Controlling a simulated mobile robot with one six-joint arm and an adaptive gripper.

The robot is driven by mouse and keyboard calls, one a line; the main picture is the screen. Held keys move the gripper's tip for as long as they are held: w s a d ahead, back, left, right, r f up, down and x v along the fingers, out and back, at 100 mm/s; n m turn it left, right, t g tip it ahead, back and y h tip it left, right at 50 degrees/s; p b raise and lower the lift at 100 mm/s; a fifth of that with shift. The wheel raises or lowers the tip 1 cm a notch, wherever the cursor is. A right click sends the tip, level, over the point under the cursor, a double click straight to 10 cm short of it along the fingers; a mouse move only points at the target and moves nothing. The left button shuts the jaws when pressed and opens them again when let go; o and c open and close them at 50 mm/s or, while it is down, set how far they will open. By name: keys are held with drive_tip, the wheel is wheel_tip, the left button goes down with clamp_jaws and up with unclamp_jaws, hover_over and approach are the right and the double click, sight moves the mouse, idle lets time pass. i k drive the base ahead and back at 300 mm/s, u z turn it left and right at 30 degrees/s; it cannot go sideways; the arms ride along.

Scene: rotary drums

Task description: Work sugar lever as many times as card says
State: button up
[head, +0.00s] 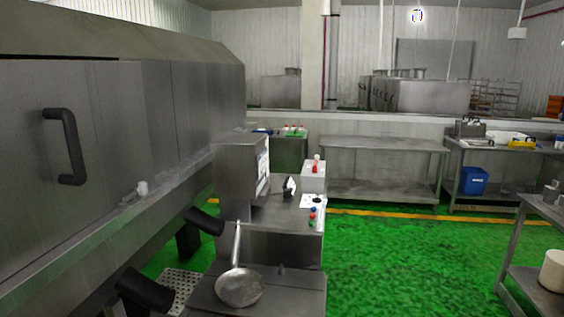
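A steel machine stands at the centre, with an upright steel cabinet (238,170) on it. A small black and white part (289,187) stands on its top; I cannot tell whether it is the sugar lever. A white plate with dark marks (313,201) lies at the right edge; its marks are too small to read, and I cannot tell whether it is the card. Red and blue knobs (312,217) sit just in front of it. A round metal pan (240,288) with a long upright handle is at the front. My gripper is not in view.
A large steel drum housing with a black handle (65,147) fills the left. Two dark cylinders (146,290) jut out below it. Steel tables (383,145) stand at the back and right. The green floor (420,255) right of the machine is clear.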

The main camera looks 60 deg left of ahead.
sight(288, 190)
drive_tip(key=z, duration=0.35)
drive_tip(key=i, duration=2.5)
drive_tip(key=u, duration=2.05)
